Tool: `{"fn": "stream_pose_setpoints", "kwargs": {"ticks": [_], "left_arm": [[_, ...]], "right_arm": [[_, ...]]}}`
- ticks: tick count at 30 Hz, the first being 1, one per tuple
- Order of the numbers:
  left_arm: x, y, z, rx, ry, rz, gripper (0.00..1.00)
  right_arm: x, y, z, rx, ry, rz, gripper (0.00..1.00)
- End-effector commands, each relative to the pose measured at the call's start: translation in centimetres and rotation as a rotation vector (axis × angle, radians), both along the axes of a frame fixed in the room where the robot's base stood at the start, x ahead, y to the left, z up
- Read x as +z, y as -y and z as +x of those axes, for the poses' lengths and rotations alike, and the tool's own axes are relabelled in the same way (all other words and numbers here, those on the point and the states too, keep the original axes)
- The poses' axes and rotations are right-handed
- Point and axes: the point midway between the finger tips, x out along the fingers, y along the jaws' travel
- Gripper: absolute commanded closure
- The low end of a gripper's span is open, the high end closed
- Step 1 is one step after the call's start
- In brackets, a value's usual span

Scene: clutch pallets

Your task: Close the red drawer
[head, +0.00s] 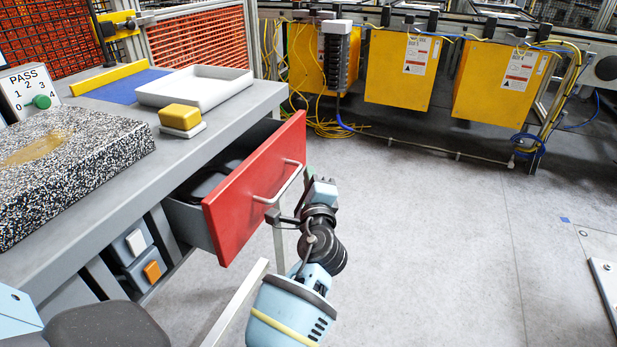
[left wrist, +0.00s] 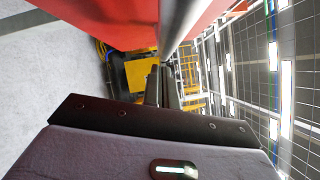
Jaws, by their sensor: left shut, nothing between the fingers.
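The red drawer (head: 255,185) stands pulled out from under the grey workbench, with dark items inside. Its silver bar handle (head: 288,182) is on the red front. My left gripper (head: 274,215) is shut, with its fingertips close to the lower end of the handle. In the left wrist view, the shut fingers (left wrist: 161,88) point toward the handle bar (left wrist: 182,22), with the red front (left wrist: 110,18) behind it. Nothing shows between the fingers. I cannot tell whether they touch the handle. My right gripper is out of view.
The workbench (head: 215,118) holds a white tray (head: 195,86), a yellow block (head: 180,117), a speckled slab (head: 75,170) and a PASS box (head: 30,92). Yellow cabinets (head: 400,70) with loose cables stand at the back. The grey floor to the right is mostly clear.

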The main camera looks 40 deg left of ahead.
Motion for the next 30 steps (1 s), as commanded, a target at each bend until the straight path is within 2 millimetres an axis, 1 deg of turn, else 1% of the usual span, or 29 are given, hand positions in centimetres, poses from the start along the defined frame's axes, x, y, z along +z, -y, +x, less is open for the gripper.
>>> {"fn": "stream_pose_setpoints", "kwargs": {"ticks": [8, 11, 15, 18, 21, 24, 30], "left_arm": [[0.0, -0.3, -0.1, 0.001, 0.000, 0.000, 1.00], [0.2, -1.7, -0.4, 0.003, 0.000, 0.003, 1.00], [0.5, -5.3, -1.3, 0.005, 0.001, 0.005, 1.00], [0.4, -7.5, -1.8, 0.004, 0.001, 0.004, 1.00], [0.3, -8.9, -2.1, 0.002, 0.002, 0.003, 1.00], [0.1, -9.5, -2.3, 0.001, 0.001, 0.001, 1.00], [0.0, -9.6, -2.3, 0.003, 0.000, 0.000, 1.00]], "right_arm": [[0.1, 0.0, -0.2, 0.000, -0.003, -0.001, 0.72], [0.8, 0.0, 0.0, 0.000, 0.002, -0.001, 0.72], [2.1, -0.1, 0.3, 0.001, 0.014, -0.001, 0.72], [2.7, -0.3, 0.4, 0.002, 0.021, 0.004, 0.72], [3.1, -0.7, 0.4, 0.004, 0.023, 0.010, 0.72], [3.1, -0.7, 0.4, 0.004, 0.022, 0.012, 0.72], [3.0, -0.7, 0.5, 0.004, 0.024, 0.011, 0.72]]}}
